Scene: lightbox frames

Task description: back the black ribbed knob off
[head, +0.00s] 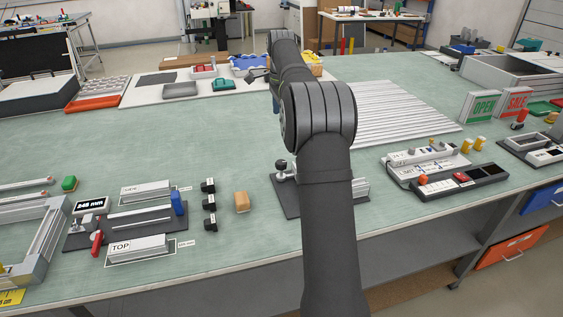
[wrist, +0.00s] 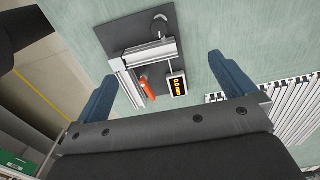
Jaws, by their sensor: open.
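A dark base plate (wrist: 115,37) bears an aluminium profile corner (wrist: 150,54), an orange lever (wrist: 147,87) and a small display (wrist: 177,86) with yellow digits. A dark round part (wrist: 160,23) near the plate's top edge in the wrist view looks like the black knob; its ribs are too small to make out. My gripper (wrist: 160,68) is open and empty, its blue fingers to either side of the fixture in the picture. In the head view the plate (head: 290,208) is partly hidden behind my arm, and a rounded knob-like part (head: 281,166) stands on it.
A grey and black device (head: 460,183) sits at right.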

